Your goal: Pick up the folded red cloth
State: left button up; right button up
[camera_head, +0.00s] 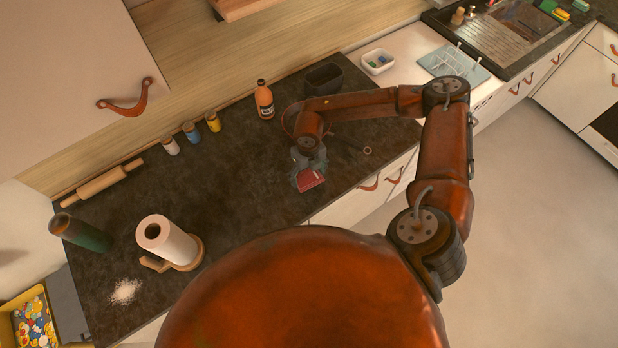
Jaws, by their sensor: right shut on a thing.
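The folded red cloth (310,181) is near the front edge of the dark counter, in the middle of the head view. My right gripper (307,173) is directly over it and shut on it. The gripper hides part of the cloth. I cannot tell whether the cloth touches the counter or is slightly above it. My left gripper does not show.
The dark counter (235,190) has free room left of the cloth. An orange bottle (264,100), a dark bin (324,78) and several small jars (191,132) stand behind. A paper towel roll (168,241), a green bottle (82,233) and white powder (124,291) are at left.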

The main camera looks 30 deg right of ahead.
aim_at(308, 185)
jog(key=s+r, duration=0.1)
jog(key=s+a+r, duration=0.1)
jog(key=s+a+r+b, duration=0.1)
jog(key=r, duration=0.1)
jog(key=s+a+r+b, duration=0.2)
jog(key=s+a+r, duration=0.3)
jog(key=s, duration=0.3)
jog(key=shift+s+a, duration=0.15)
